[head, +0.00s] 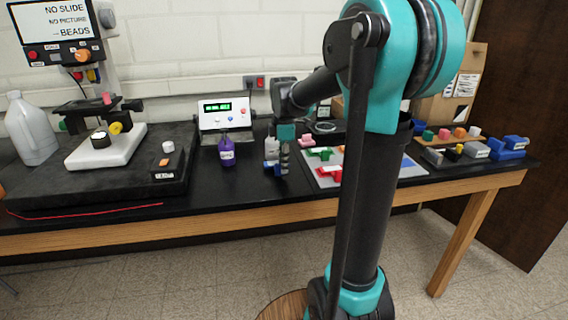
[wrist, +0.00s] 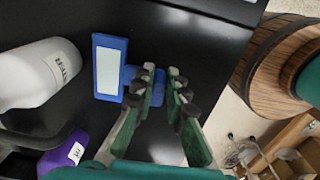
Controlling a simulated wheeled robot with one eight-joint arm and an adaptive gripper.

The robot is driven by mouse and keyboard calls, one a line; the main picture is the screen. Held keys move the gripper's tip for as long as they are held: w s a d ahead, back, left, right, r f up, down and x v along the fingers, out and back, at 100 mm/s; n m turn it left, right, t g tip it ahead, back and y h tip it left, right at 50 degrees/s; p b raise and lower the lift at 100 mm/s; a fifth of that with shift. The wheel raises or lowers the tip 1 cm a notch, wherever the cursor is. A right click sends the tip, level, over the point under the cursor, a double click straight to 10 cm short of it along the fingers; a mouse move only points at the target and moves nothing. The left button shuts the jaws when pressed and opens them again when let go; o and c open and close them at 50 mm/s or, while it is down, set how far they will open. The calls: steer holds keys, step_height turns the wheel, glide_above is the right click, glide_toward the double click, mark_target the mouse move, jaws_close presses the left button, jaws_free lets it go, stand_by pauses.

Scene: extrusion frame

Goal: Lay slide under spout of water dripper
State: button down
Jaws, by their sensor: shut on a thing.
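A blue slide holder (wrist: 98,44) with a pale panel shows in the wrist view, just ahead of my fingers. My gripper (wrist: 158,88) is shut on its blue tab, which sits between the fingertips. In the head view my gripper (head: 281,168) points down near the bench's front edge, with a bit of the blue slide holder (head: 267,167) showing beside it. A white bottle (wrist: 35,75) with a label lies left of the slide holder in the wrist view; it stands behind my gripper in the head view (head: 271,147). I cannot read its label or make out a spout.
A purple bottle (head: 227,155) stands left of my gripper. A white meter box (head: 222,113) is behind it. A microscope stand (head: 105,147) is at left. A pale tray (head: 400,167) with coloured pieces lies to the right. Bare black bench (head: 235,190) lies in front.

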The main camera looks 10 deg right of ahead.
steer(key=shift+f, duration=0.55)
steer(key=c, duration=1.5)
jaws_free()
steer(key=shift+o, duration=0.2)
step_height(320, 180, up, 12)
